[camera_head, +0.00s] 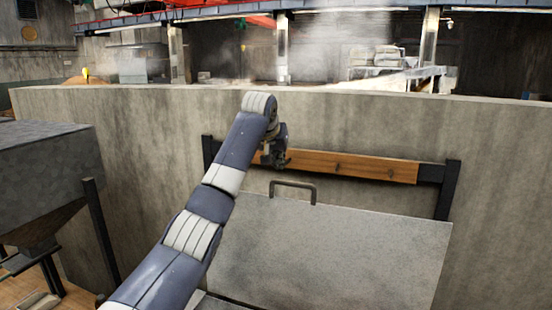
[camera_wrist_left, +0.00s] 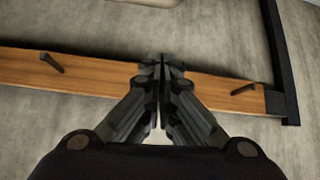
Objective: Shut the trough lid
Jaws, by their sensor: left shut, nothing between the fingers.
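The trough lid (camera_head: 335,255) is a large flat grey panel in the lower middle of the head view, sloping up toward the concrete wall. A dark bar handle (camera_head: 293,185) stands at its far edge. My left gripper (camera_head: 276,161) is above and just behind the handle, in front of a wooden board, and appears apart from the handle. In the left wrist view its fingers (camera_wrist_left: 160,65) are pressed together and empty, overlapping the board. My left arm hides part of the lid's left side. My right gripper is not in view.
The wooden board (camera_head: 350,165) runs along the concrete wall (camera_head: 370,125) between dark metal posts; it also crosses the wrist view (camera_wrist_left: 75,75), with two dark pegs. A grey metal hopper (camera_head: 45,170) stands at the left. The floor shows at lower left.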

